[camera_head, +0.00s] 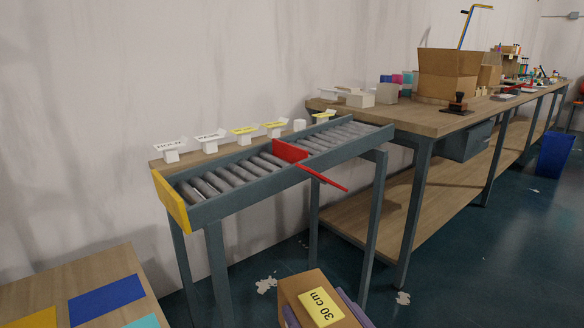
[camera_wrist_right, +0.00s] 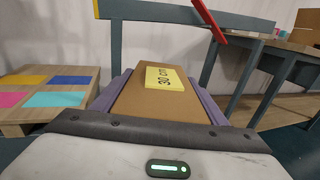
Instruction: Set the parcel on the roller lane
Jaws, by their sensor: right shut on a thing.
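The parcel (camera_head: 297,285) is a brown cardboard box with a yellow "30 cm" label, low at the bottom of the head view. It also fills the middle of the right wrist view (camera_wrist_right: 135,105). My right gripper (camera_head: 320,304) is shut on it, with purple fingers along its two sides. The parcel is in front of and below the roller lane (camera_head: 246,195), apart from it. The lane has grey rollers between dark rails, a yellow plate (camera_head: 171,202) at its near left end and a red gate (camera_head: 291,151) across its middle. My left gripper is out of view.
Small white stands with labels (camera_head: 210,141) line the ledge behind the lane. A wooden workbench (camera_head: 425,119) with boxes adjoins the lane's right end. A low wooden table with coloured patches (camera_head: 85,278) is at lower left. A red bar (camera_head: 326,180) sticks out from the lane's front.

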